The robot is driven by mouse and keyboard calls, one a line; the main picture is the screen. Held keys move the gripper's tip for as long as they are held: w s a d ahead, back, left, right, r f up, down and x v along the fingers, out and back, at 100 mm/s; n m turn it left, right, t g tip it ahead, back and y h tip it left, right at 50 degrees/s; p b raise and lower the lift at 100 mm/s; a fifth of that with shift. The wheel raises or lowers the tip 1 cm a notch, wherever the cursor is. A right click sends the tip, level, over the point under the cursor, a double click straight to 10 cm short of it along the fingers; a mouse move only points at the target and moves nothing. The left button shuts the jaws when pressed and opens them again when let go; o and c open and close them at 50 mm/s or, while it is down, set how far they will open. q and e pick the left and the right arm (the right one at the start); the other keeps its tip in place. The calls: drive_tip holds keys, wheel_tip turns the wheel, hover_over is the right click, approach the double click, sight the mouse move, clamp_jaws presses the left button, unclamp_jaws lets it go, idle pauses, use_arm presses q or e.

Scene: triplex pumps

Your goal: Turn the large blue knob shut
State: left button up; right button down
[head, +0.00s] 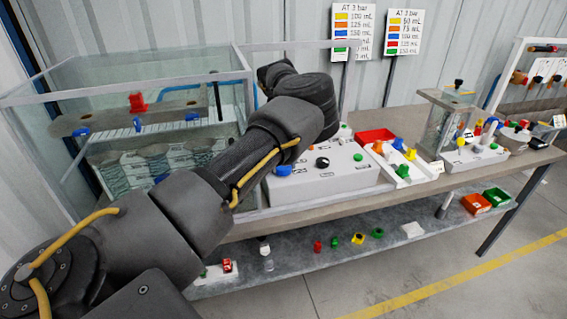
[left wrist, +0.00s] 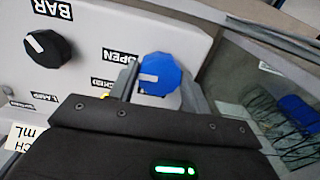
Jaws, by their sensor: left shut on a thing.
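The large blue knob (left wrist: 160,74) is on the pale panel of the control box, with a white pointer line on its face. In the left wrist view my left gripper (left wrist: 161,88) has one finger on each side of it and is shut on it. The knob also shows in the head view (head: 283,170), partly hidden by my left arm. A label reading OPEN is beside the knob. My left gripper's fingers are hidden behind the arm in the head view. My right gripper is not in view.
A black knob (left wrist: 47,48) is on the same panel near a BAR label. A glass tank (head: 215,110) stands at the left of the bench. A red tray (head: 375,135) and a small glass column (head: 441,125) stand to the right. Small coloured parts lie on the lower shelf (head: 330,262).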

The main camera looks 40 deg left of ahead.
use_arm(q)
drive_tip(key=n+p, duration=0.1)
drive_tip(key=n, duration=0.2)
drive_tip(key=shift+r+p, duration=0.1)
drive_tip(key=shift+p, duration=0.3)
drive_tip(key=n+p, duration=0.1)
drive_tip(key=n, duration=0.3)
drive_tip(key=shift+w+n, duration=0.15)
drive_tip(key=shift+n, duration=0.25)
drive_tip(key=n+p, duration=0.1)
drive_tip(key=n, duration=0.3)
drive_tip(key=shift+w+n, duration=0.1)
drive_tip(key=shift+n, duration=0.2)
drive_tip(key=n, duration=0.4)
drive_tip(key=shift+a+n, duration=0.1)
drive_tip(key=shift+n, duration=0.6)
drive_tip(key=o, duration=1)
